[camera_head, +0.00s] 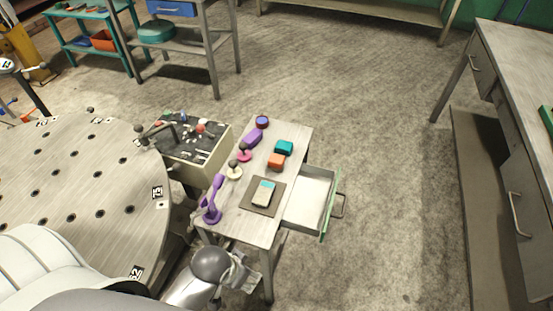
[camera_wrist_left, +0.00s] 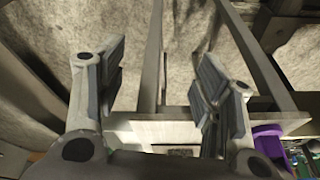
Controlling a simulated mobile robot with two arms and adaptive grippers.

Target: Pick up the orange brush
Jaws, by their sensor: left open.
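The orange brush (camera_head: 276,160) shows as a small orange block on the small grey table (camera_head: 262,230). It lies just in front of a teal block (camera_head: 284,147); its bristles cannot be made out. My left gripper (camera_head: 243,274) is at the table's near end, well short of the brush, with nothing between its fingers. In the left wrist view the left gripper (camera_wrist_left: 157,75) has its fingers apart, over the table's edge and legs. The brush does not show there. My right gripper is not in view.
A purple stand-like thing (camera_head: 213,200), a dark mat (camera_head: 250,203) with a pale device (camera_head: 264,193), and stamp-like things are on the table. An open drawer (camera_head: 310,201) juts out at right. A round perforated table (camera_head: 80,180) is at left.

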